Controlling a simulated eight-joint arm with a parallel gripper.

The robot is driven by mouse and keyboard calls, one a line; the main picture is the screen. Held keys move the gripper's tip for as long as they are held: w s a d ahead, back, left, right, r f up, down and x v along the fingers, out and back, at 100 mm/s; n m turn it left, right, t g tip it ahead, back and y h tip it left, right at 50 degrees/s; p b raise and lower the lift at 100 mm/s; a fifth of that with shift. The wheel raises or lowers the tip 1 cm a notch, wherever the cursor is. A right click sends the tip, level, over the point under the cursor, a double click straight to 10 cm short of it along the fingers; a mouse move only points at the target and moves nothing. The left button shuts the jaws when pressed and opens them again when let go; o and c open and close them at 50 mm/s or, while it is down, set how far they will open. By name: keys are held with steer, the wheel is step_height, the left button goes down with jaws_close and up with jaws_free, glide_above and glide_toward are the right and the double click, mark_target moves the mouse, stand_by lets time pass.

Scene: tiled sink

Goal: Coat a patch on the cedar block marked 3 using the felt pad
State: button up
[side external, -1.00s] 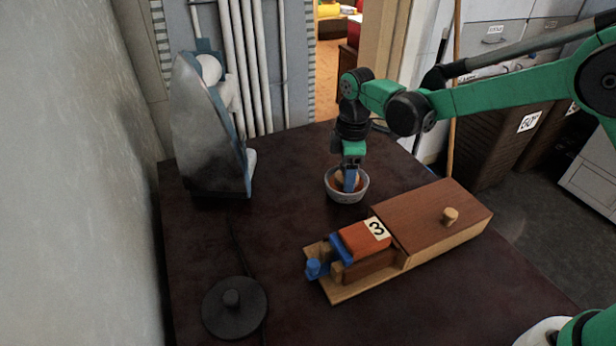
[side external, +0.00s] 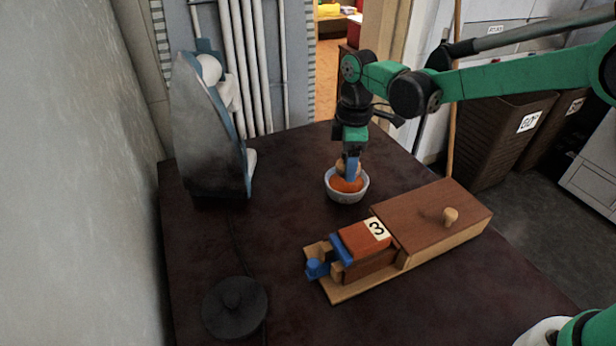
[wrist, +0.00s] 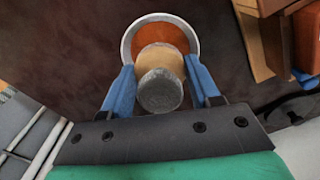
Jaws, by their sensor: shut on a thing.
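The cedar block marked 3 (side external: 362,240) is reddish brown with a white label. It sits in a light wooden holder (side external: 346,291), against a blue clamp (side external: 318,267). My gripper (side external: 350,170) is over a small pale bowl (side external: 346,197) of orange liquid (side external: 346,184). In the wrist view its blue fingers (wrist: 160,90) are shut on the felt pad (wrist: 160,91), a round tan piece with a grey end facing the camera. The pad is above the bowl (wrist: 129,50), with orange liquid (wrist: 162,34) beyond it. The pad's underside is hidden.
A brown wooden box section (side external: 425,220) with a round knob (side external: 450,215) adjoins the block. A clothes iron (side external: 205,130) stands at the back left. A dark round disc with a knob (side external: 234,306) lies front left. The dark tabletop between them is clear.

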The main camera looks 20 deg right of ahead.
steer(key=shift+r, duration=2.2)
